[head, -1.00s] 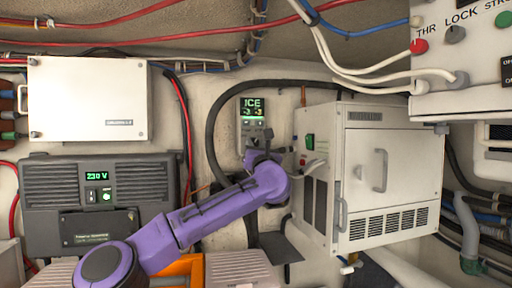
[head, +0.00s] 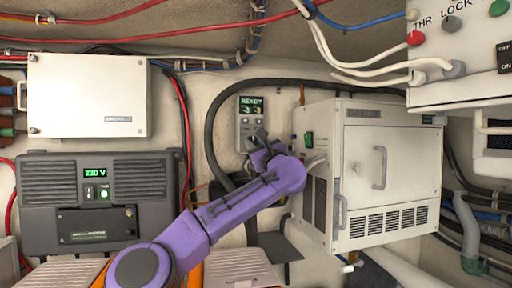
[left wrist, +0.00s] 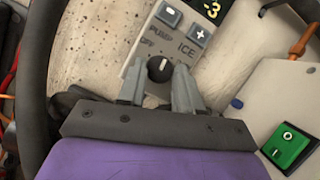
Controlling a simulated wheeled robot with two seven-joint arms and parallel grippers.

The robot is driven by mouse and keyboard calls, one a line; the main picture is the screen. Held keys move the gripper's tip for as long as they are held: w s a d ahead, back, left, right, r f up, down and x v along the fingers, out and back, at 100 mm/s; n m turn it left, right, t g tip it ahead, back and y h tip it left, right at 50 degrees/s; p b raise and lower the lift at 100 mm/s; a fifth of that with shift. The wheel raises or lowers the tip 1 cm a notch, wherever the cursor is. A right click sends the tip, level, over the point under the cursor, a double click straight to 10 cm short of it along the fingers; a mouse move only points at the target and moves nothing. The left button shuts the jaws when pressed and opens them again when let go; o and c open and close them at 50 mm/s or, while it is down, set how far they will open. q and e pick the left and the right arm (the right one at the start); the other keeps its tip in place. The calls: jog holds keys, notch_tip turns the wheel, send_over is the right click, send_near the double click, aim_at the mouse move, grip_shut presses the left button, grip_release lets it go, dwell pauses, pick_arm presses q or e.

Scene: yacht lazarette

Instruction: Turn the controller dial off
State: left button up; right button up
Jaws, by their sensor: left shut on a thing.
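The controller (head: 251,115) is a narrow grey panel on the back wall, and its display reads READY in the head view. The left wrist view shows its lower face, with minus and plus buttons and the labels OFF and ICE. The controller dial (left wrist: 159,69) is a small black knob with a light pointer mark. My left gripper (head: 258,139) is at the lower part of the controller. In the left wrist view, its grey fingers (left wrist: 160,76) are shut on the dial, one on each side. In the head view the gripper hides the dial. My right gripper is not in view.
A white cabinet (head: 395,160) with a green switch stands close to the right of my left gripper. A black cable (head: 211,135) loops around the controller. A dark 230 V unit (head: 60,190) and a white box (head: 88,97) are at left.

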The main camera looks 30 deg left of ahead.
pick_arm(q)
jog(key=n, duration=0.1)
jog(key=n+g+p, duration=0.1)
jog(key=n+g, duration=0.1)
jog(key=n, duration=0.1)
jog(key=shift+r, duration=0.25)
jog(key=n+p, duration=0.1)
jog(key=n+g+p, duration=0.1)
jog(key=n, duration=0.1)
jog(key=shift+w+d+r+g+y, duration=0.1)
jog(key=shift+r+g+y, duration=0.1)
jog(key=shift+g+y, duration=0.1)
jog(key=n+g+p, duration=0.1)
jog(key=n+p, duration=0.2)
jog(key=n, duration=0.1)
jog(key=shift+r+h, duration=0.15)
jog(key=shift+h, duration=0.25)
jog(key=shift+n+g+h+p, duration=0.4)
jog(key=shift+n+g+p, duration=0.3)
jog(key=shift+n+p, duration=0.7)
jog(key=shift+n, duration=0.5)
